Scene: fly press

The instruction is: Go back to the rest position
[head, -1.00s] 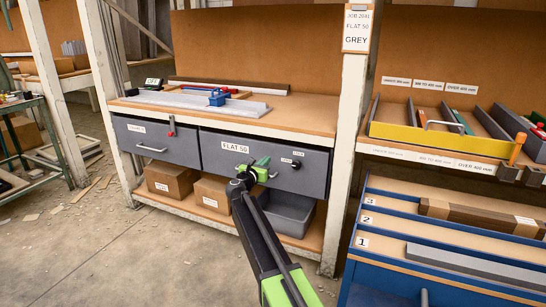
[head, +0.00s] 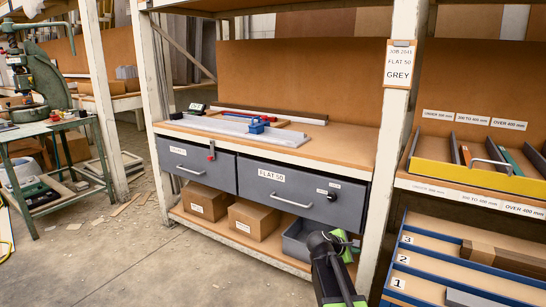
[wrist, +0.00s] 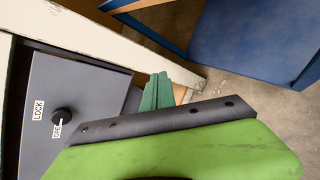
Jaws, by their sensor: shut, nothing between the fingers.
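My gripper (head: 343,243) is at the lower right of the head view, in front of the grey bin under the workbench. It is green and black, shut and empty. In the wrist view, my gripper (wrist: 158,92) shows its green fingers close together, beside a grey drawer front with a knob and a LOCK label. The FLAT 50 drawer (head: 300,191) stands left of and above the gripper in the head view, and looks closed. The gripper does not appear to touch it, though the exact gap is hard to tell.
A white post (head: 391,150) stands just right of the gripper. Beyond it are a blue numbered rack (head: 455,282) and a yellow-fronted tray (head: 480,179). Cardboard boxes (head: 254,219) and a grey bin (head: 297,241) sit on the low shelf. Open concrete floor (head: 150,265) lies at the left.

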